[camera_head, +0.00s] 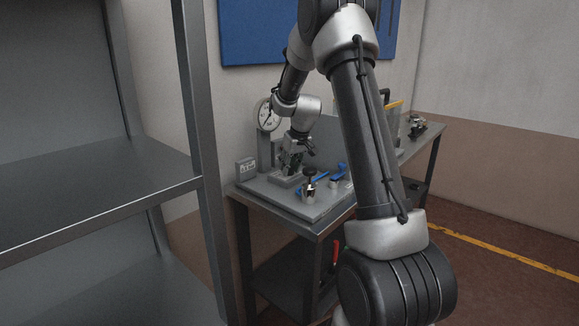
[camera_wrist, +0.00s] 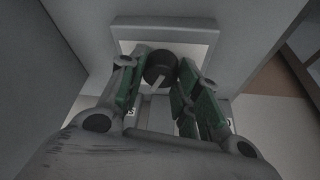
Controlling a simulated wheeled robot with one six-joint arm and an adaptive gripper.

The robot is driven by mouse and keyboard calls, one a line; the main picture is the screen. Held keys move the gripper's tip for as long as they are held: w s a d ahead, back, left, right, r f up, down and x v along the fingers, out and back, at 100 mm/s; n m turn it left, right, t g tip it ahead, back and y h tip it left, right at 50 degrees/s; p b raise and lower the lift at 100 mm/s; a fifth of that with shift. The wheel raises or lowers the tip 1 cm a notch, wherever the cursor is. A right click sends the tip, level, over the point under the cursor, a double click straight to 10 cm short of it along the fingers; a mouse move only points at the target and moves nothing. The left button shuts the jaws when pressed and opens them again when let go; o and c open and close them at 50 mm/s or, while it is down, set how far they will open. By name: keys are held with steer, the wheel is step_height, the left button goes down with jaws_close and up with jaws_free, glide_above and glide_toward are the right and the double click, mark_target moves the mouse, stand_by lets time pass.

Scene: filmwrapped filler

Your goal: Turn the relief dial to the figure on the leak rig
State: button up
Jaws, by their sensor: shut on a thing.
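The relief dial (camera_wrist: 160,66) shows in the wrist view as a dark round knob with a pale bar across it, on a light square plate. My gripper (camera_wrist: 161,80) is shut on it, with a green-padded finger at each side. In the head view my gripper (camera_head: 291,160) reaches down onto a low grey block on the bench, and the dial is hidden there. A round white gauge (camera_head: 268,115) with a dark needle stands on a post behind. A small grey box with a display (camera_head: 246,168) stands at the bench's left; its figure is too small to read.
A black-topped valve (camera_head: 310,177) and blue-handled valves (camera_head: 341,170) stand on the rig board right of my gripper. A metal shelf (camera_head: 100,205) stands close at the left. My arm hides part of the bench (camera_head: 325,222).

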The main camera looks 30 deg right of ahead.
steer(key=shift+d+n+y, duration=0.1)
steer(key=shift+n+y, duration=0.7)
steer(key=shift+n, duration=1.5)
steer(key=shift+g, duration=0.4)
steer(key=o, duration=1)
steer(key=shift+r, duration=0.1)
steer(key=v, duration=1.1)
steer(key=shift+s+r, duration=0.25)
steer(key=shift+r, duration=0.1)
steer(key=shift+d, duration=0.1)
